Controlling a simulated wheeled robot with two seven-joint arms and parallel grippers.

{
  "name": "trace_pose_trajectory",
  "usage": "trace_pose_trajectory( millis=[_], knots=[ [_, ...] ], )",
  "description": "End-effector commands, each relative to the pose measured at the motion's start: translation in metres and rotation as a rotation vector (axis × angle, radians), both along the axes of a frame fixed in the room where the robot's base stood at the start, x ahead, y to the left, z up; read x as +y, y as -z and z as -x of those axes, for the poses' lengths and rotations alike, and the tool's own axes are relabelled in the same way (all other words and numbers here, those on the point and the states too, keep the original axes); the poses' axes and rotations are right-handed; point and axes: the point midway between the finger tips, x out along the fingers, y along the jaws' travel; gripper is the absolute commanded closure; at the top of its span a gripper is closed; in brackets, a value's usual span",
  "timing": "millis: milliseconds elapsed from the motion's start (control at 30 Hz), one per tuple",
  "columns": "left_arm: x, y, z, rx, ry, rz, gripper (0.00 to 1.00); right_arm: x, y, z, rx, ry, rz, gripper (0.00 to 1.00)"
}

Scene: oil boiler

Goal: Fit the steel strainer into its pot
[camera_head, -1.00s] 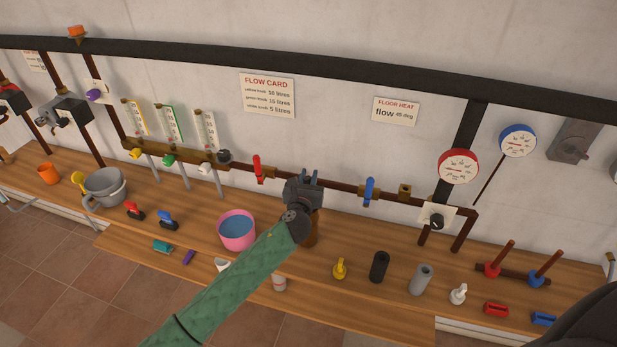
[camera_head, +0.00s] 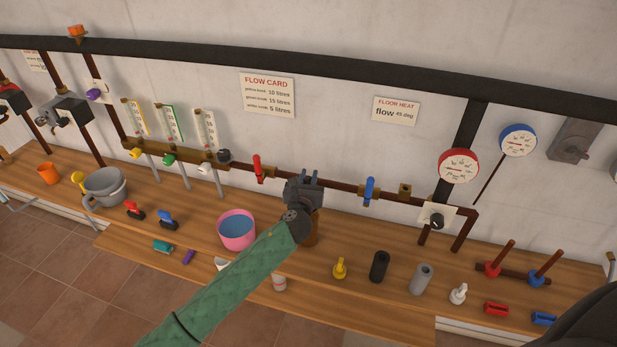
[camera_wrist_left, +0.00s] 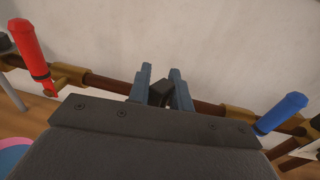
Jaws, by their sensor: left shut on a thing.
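My left gripper (camera_head: 311,180) is over the bench in front of the wall pipe. It is shut on a small dark piece, seen between the fingers in the left wrist view (camera_wrist_left: 160,93). I take this piece for the top of the steel strainer; no steel mesh shows. A brown upright pot-like body (camera_head: 313,228) stands right below and behind the gripper, partly hidden by it. I cannot tell whether the held piece is inside it, touching it or above it. My right gripper is not in view.
The brown pipe with a red lever (camera_head: 258,168) and a blue lever (camera_head: 369,189) runs behind the gripper. A pink bucket (camera_head: 236,243) stands to its left. A yellow piece (camera_head: 340,268), a black cylinder (camera_head: 379,266) and a grey cylinder (camera_head: 421,279) stand to the right.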

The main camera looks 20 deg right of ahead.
Motion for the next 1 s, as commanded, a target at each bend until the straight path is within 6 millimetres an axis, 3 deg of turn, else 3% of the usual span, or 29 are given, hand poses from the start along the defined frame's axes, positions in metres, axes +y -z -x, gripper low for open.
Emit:
trace_pose_trajectory(
  millis=[1000],
  knots=[
    [0.0,0.025,0.0,0.0,0.0,0.001,1.0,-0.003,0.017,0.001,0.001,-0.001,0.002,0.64]
  ],
)
